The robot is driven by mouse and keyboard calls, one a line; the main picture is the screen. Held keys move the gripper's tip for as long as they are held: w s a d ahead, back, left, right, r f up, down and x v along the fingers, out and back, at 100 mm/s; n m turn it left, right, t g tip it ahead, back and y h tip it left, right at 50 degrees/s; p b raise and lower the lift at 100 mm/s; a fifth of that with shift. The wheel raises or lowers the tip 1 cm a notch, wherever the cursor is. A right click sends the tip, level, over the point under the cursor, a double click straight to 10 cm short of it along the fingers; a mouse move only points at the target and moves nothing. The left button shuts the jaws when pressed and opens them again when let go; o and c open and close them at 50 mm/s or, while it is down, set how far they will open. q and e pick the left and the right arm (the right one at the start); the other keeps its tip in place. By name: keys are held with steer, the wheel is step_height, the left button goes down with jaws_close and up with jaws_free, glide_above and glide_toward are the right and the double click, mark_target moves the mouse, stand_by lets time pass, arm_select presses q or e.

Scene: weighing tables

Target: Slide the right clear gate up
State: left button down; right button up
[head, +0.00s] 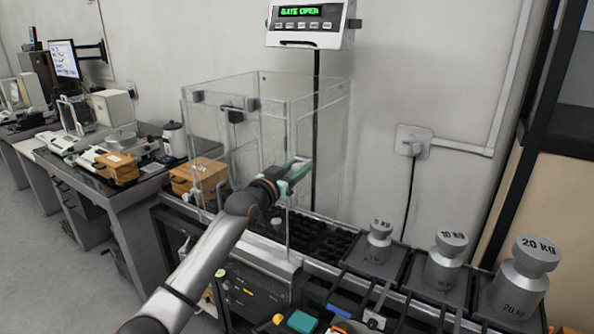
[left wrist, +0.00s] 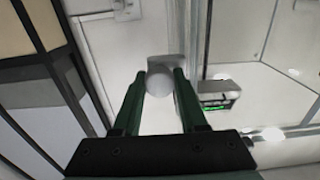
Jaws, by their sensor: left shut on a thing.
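The clear box (head: 220,85) stands on the bench with see-through walls. Its right clear gate (head: 325,135) is the panel at the right side; its edges are faint. My left gripper (head: 298,172) reaches in from the left to this side of the box. In the left wrist view its two green fingers (left wrist: 160,82) are shut on a pale round knob (left wrist: 160,80) with a flat grey plate behind it. I take the knob to be the gate's handle; the link to the panel is not clear. My right gripper is not in view.
A display (head: 305,20) above the box reads "GATE OPEN". Silver weights, including a 20 KG one (head: 520,280), stand in trays to the right. A wooden case (head: 198,178) sits at the box's left. A wall outlet (head: 412,140) with a cable is to the right.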

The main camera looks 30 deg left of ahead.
arm_select(q)
steer(key=shift+a+r, duration=0.1)
steer(key=shift+r, duration=0.45)
steer(key=c, duration=0.8)
jaws_free()
steer(key=shift+o, duration=0.2)
steer(key=shift+f, duration=0.15)
steer(key=shift+f, duration=0.1)
steer(key=shift+s+f, duration=0.1)
steer(key=shift+s, duration=0.35)
steer(key=s+b, duration=0.1)
steer(key=s, duration=1)
steer(key=shift+s+a, duration=0.3)
steer(key=shift+a, duration=0.15)
